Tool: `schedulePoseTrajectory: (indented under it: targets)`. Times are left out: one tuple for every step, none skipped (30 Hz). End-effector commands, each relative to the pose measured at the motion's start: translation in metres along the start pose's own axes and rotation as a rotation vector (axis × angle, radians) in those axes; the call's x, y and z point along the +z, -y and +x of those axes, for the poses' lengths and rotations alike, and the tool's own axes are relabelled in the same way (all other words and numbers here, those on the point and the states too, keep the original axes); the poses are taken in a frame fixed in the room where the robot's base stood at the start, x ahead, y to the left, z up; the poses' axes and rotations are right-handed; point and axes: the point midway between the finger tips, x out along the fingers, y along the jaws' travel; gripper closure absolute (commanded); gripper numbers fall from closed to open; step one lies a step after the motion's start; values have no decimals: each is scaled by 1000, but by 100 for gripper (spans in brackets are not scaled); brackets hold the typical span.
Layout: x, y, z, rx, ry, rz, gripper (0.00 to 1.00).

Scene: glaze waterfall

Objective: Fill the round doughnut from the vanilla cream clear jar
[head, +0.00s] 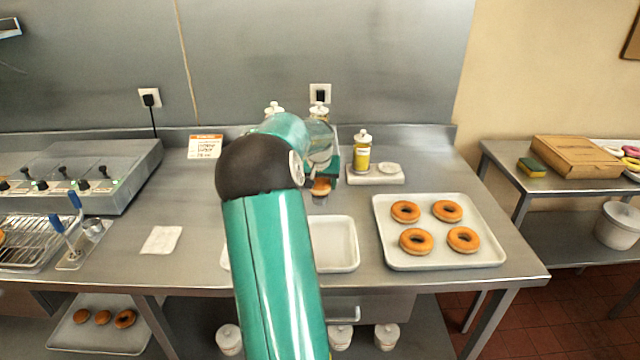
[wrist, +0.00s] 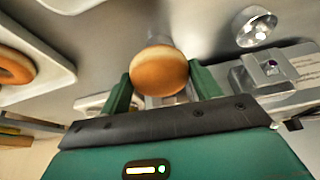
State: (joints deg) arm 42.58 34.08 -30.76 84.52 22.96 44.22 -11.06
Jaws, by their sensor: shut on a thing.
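My gripper (wrist: 160,84) is shut on a round doughnut (wrist: 159,71), a smooth brown ball with no hole seen, held between the two green fingers. In the head view the doughnut (head: 321,187) shows low beside my arm, in front of the jars at the back of the counter. A jar of yellow filling (head: 362,153) with a white pump top stands to the right on a pale base. A clear jar (head: 319,135) with a white top stands behind my wrist, partly hidden. Another white top (head: 274,108) shows behind my arm. I cannot read which filling is vanilla cream.
A tray (head: 440,259) with several ring doughnuts lies at the right of the counter. A white tray (head: 345,262) is partly hidden by my arm. A fryer (head: 80,170) stands at left, with a white cloth (head: 162,240) nearby. Bare counter lies around the cloth.

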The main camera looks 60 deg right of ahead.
Motion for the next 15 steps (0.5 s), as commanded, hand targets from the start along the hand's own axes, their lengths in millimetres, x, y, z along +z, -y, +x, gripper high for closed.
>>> schedulePoseTrajectory:
  targets:
    - [-1, 0, 0, 0, 0, 0, 60]
    - [-1, 0, 1, 0, 0, 0, 60]
    - [-2, 0, 1, 0, 0, 1, 60]
    - [-2, 0, 1, 0, 0, 1, 60]
    - [-3, 0, 1, 0, 0, 1, 60]
    - [-4, 0, 2, 0, -1, 1, 60]
    - [-4, 0, 2, 0, -1, 1, 60]
    - [-5, 0, 2, 0, -1, 1, 60]
    - [-6, 0, 2, 0, -1, 1, 60]
    - [-6, 0, 2, 0, -1, 1, 60]
    - [-7, 0, 2, 0, -1, 1, 60]
    - [-7, 0, 3, 0, -1, 1, 60]
    - [-8, 0, 3, 0, -1, 1, 60]
    - [-8, 0, 3, 0, 0, 1, 60]
    - [-9, 0, 4, 0, 0, 1, 60]
